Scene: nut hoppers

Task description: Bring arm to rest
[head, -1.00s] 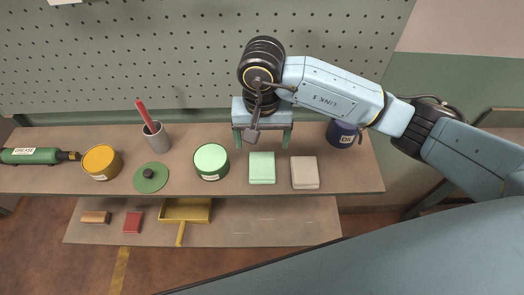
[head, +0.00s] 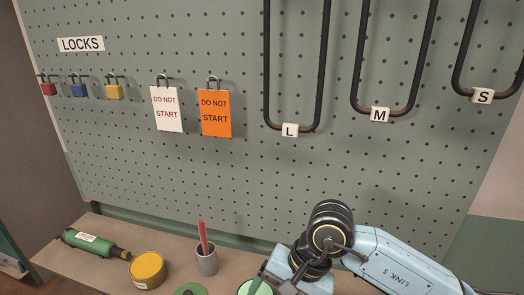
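My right arm comes in from the lower right with its blue-grey links. My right gripper (head: 288,275) hangs below the black wrist joint at the bottom edge, over the shelf and beside a light green tin (head: 255,287). The bottom edge cuts off the gripper's lower part, so its fingertips are hidden. Nothing can be seen held in it. My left gripper is not in view.
A pegboard (head: 200,170) fills the back, with padlocks, two DO NOT START tags (head: 215,113) and black hooks marked L, M, S.

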